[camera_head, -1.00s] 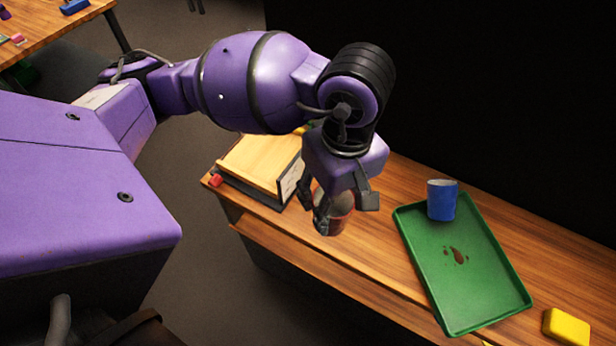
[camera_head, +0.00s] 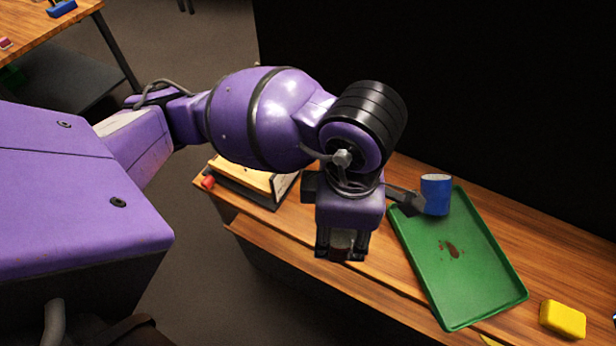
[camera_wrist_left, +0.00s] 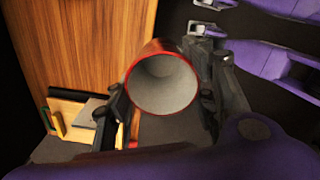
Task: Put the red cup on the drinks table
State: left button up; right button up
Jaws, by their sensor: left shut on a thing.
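The red cup (camera_wrist_left: 163,80) is held between the fingers of my left gripper, its open mouth and pale inside facing the left wrist camera. It looks empty. In the head view my left gripper (camera_head: 341,252) points down over the front edge of the wooden table (camera_head: 490,226), and its fingers hide most of the cup. The gripper is shut on the cup. I cannot tell how far the cup is above the table. Which table is the drinks table is not marked. My right gripper does not show.
A green tray (camera_head: 478,270) with a brown stain lies right of the gripper, with a blue cup (camera_head: 435,195) at its far end. A yellow block (camera_head: 563,319) is at the lower right. A wooden box-like stand (camera_head: 240,180) is behind left. Another table (camera_head: 35,30) stands at top left.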

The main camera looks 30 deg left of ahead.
pick_arm(q)
jog(key=shift+w+a+f, duration=0.85)
jog(key=shift+w+f, duration=1.05)
jog(key=shift+f, duration=0.15)
jog(key=shift+w+a+f, duration=0.8)
jog(key=shift+w+f, duration=1.05)
jog(key=shift+f, duration=0.15)
jog(key=shift+w+a+f, duration=0.85)
jog(key=shift+w+f, duration=1.05)
jog(key=shift+f, duration=0.15)
jog(key=shift+f, duration=0.1)
jog(key=shift+f, duration=0.15)
jog(key=o, duration=1.2)
notch_tip(320, 180, up, 13)
jog(key=shift+f, duration=0.2)
